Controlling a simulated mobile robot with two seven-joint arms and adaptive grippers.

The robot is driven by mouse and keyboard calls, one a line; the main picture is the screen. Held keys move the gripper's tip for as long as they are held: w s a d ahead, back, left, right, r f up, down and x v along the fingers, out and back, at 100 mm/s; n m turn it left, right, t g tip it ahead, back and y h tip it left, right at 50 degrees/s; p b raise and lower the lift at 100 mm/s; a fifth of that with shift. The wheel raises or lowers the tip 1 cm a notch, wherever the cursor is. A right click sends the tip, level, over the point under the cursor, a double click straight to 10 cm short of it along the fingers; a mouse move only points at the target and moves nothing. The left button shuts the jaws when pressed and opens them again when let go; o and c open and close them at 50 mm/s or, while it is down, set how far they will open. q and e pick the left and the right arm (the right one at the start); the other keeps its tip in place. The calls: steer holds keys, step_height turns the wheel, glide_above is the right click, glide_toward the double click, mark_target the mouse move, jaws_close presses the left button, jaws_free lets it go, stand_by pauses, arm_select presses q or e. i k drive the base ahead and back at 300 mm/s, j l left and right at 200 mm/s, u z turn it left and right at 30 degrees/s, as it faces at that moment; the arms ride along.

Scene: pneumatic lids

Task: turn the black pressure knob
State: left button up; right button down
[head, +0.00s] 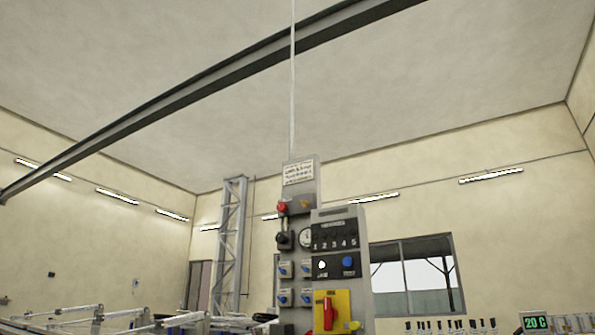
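A grey control panel (298,219) stands upright in the middle of the head view. A dark, knob-like part (283,240) sits on its left column, below a red knob (282,208). It is small, and I cannot tell for sure that it is the black pressure knob. A round white gauge (306,237) is just to its right. A row of small black parts (335,231) sits above the numbers 1 to 5. Neither of my grippers shows in the head view, and nothing is seen touching the panel.
Below the numbers are a white button and a blue knob (348,261). A red handle (328,314) sits on a yellow plate (343,301). Several blue-and-grey sockets (284,269) line the left column. White frames (75,312) stand at lower left, and a lattice tower (230,240) stands behind.

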mark_target(280, 238)
steer(key=i+l, duration=0.1)
steer(key=i, duration=0.65)
steer(key=i+l, duration=0.1)
steer(key=i, duration=0.7)
